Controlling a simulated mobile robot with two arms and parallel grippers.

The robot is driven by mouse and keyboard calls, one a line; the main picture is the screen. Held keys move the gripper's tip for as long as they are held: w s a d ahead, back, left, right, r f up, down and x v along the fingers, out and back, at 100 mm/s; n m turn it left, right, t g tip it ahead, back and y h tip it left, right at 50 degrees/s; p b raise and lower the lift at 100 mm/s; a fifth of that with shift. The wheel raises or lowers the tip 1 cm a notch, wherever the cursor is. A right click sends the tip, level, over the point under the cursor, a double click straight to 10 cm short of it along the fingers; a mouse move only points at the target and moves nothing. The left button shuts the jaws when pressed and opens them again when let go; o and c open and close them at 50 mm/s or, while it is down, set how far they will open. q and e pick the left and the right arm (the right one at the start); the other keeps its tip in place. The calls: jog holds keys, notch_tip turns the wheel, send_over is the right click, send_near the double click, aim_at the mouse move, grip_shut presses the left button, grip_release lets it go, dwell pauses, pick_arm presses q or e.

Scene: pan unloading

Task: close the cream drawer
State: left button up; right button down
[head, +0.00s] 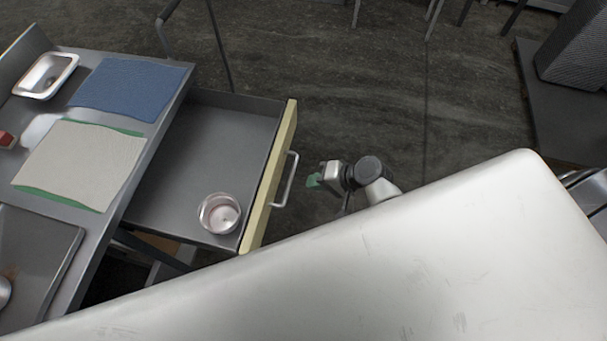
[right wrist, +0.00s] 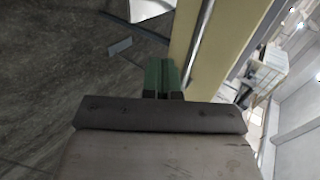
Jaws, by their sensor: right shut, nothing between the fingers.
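The cream drawer (head: 272,172) is pulled open from the counter in the head view. Its grey inside shows, with a small round metal cup (head: 220,213) standing near its front corner. A metal bar handle (head: 287,180) is on its cream front. My right gripper (head: 314,181) is just right of the handle, apart from it, with green fingertips pointing toward the drawer. In the right wrist view its green fingers (right wrist: 161,76) are together and empty, beside the cream front (right wrist: 212,75). My left gripper is not in view.
The counter at left bears a blue cloth (head: 130,88), a pale cloth (head: 82,163) with green edges, and a metal pan (head: 46,75). The dark floor (head: 370,90) beyond my right gripper is clear. A dark platform (head: 547,105) stands at far right.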

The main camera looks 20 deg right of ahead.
jog(key=w+a, duration=0.1)
jog(key=a+r, duration=0.1)
jog(key=shift+w+a+p, duration=0.3)
jog(key=shift+w+p, duration=0.1)
